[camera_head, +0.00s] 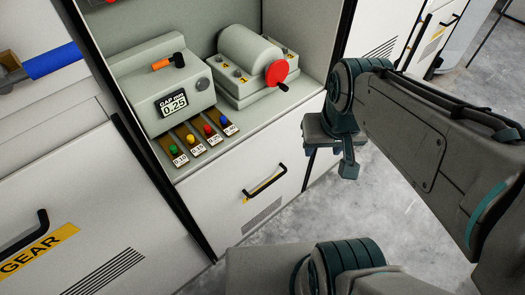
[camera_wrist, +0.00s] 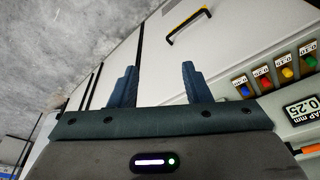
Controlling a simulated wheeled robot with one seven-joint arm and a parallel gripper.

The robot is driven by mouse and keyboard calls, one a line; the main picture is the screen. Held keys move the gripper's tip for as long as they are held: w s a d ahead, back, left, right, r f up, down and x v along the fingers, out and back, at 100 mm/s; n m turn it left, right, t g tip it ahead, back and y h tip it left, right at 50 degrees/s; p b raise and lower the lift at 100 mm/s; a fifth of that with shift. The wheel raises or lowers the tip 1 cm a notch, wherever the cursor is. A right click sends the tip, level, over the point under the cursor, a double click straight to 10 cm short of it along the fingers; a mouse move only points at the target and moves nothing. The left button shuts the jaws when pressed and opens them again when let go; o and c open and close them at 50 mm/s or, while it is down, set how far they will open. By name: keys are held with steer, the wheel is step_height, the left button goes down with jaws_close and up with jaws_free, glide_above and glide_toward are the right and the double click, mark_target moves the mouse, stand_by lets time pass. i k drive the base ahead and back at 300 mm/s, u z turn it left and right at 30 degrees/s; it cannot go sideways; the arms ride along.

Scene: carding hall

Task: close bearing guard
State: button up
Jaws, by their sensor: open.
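A rounded grey cover (camera_head: 250,53) sits on a bolted grey block (camera_head: 262,85) in the open bay of the machine, in the head view. It may be the bearing guard; I cannot tell for certain. A red disc (camera_head: 277,72) with a black crank handle is at its right end. My gripper (camera_head: 347,168) is to the right of and in front of the bay, apart from the cover. In the wrist view my gripper (camera_wrist: 158,70) is open, with nothing between its fingers but the white panel behind. The cover is out of the wrist view.
Left of the block stands a gauge box (camera_head: 165,90) reading 0.25, with an orange-handled lever. Coloured knobs on a brown rack (camera_head: 165,145) line the bay's front edge. A white panel (camera_head: 235,195) with a black-and-yellow handle (camera_head: 265,183) is below. Grey floor (camera_head: 340,215) shows clear on the right.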

mark_target(229, 198)
steer(key=z, duration=1.1)
steer(key=k, duration=0.55)
steer(key=u, duration=1.1)
